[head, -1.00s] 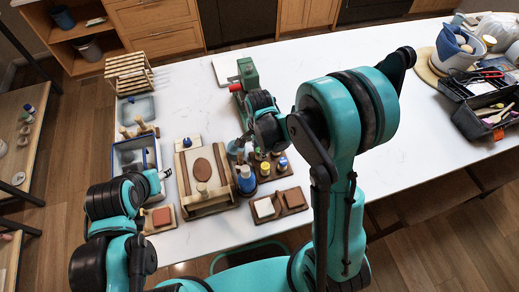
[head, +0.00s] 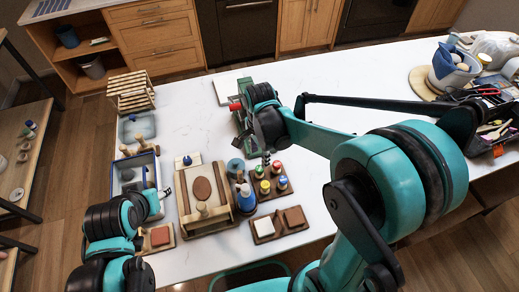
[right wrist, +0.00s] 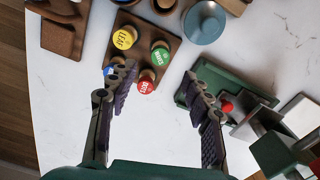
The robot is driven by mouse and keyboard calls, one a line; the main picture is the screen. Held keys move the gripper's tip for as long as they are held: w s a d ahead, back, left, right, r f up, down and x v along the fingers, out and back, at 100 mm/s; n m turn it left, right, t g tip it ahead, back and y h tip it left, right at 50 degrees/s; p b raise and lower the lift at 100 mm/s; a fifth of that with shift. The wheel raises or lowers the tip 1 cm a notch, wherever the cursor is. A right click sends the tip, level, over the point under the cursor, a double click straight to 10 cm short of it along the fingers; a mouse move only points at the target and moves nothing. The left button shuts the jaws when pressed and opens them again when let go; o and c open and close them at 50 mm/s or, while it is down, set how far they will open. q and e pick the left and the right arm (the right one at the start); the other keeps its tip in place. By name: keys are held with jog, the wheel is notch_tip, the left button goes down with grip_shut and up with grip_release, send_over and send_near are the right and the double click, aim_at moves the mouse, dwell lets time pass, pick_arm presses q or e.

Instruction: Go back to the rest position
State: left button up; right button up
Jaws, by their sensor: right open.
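My right gripper (head: 266,158) hangs over the table near the small tray of colour-lidded jars (head: 259,192). In the right wrist view the right gripper (right wrist: 163,84) has its two fingers wide apart with nothing between them. One finger overlaps the blue lid in that view, and the tray (right wrist: 135,62) lies below. The other finger is over the green tool (right wrist: 262,96). My left gripper (head: 163,192) is at the table's left side, beside the blue-rimmed bin and the clay board. Its fingers are too small to tell whether they are open.
A wooden board with a brown clay oval (head: 202,188) and a blue bottle (head: 246,200) stand between my arms. The blue-rimmed bin (head: 128,163) and a wooden rack (head: 131,92) are at left. A tool box (head: 494,128) is far right.

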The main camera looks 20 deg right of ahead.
jog(key=s+d+f+n+t+b, duration=0.1)
jog(key=s+d+n+t+b, duration=0.1)
jog(key=s+n+b, duration=0.3)
jog(key=s+d+f+n+t+b, duration=0.2)
jog(key=s+n+t+b, duration=0.3)
jog(key=n, duration=0.5)
jog(key=shift+d+f+b, duration=0.15)
jog(key=shift+d+b, duration=0.2)
jog(key=shift+b, duration=0.65)
